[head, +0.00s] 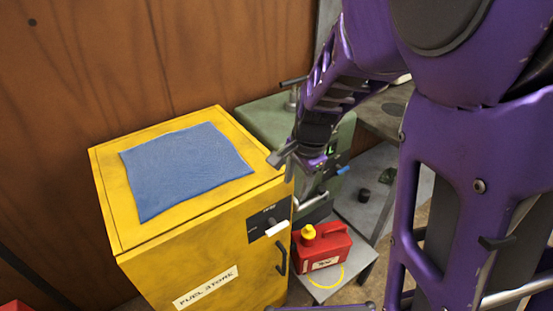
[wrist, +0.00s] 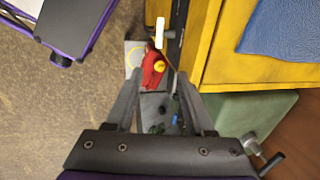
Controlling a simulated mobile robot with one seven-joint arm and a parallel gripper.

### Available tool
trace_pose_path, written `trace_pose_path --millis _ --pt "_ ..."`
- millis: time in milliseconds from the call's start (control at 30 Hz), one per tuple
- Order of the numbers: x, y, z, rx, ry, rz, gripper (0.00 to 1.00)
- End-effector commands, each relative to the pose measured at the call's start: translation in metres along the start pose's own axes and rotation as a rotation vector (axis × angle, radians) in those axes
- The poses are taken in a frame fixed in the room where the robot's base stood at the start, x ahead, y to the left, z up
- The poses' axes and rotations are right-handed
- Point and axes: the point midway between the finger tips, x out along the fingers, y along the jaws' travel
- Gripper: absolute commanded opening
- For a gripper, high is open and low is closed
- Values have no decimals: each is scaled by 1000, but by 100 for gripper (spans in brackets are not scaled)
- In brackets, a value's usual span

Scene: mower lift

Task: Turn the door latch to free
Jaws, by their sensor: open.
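The door latch (head: 277,229) is a white bar on a dark plate (head: 268,222) on the front of the yellow fuel store cabinet (head: 205,262). In the head view the bar lies nearly level, slightly tilted; the plate's small lettering is too small to read. The latch also shows in the wrist view (wrist: 160,32), beyond and between the fingers. My gripper (head: 281,163) is above the cabinet's front right top corner, higher than the latch and apart from it. In the wrist view my gripper (wrist: 161,85) is open and empty.
A blue cloth (head: 187,168) lies on the cabinet top. A dark door handle (head: 282,257) sits below the latch. A red fuel can (head: 321,251) with a yellow cap stands on a grey surface to the right. A green machine (head: 262,120) stands behind my gripper.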

Motion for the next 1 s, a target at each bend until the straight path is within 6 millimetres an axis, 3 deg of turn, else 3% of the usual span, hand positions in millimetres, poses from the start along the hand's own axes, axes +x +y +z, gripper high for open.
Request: trace_pose_path --millis 233,800,1000 --pt "29 3 2 -3 -3 8 53" --pt "148 3 1 -1 -3 6 53" --pt "170 2 1 -1 -3 5 53"
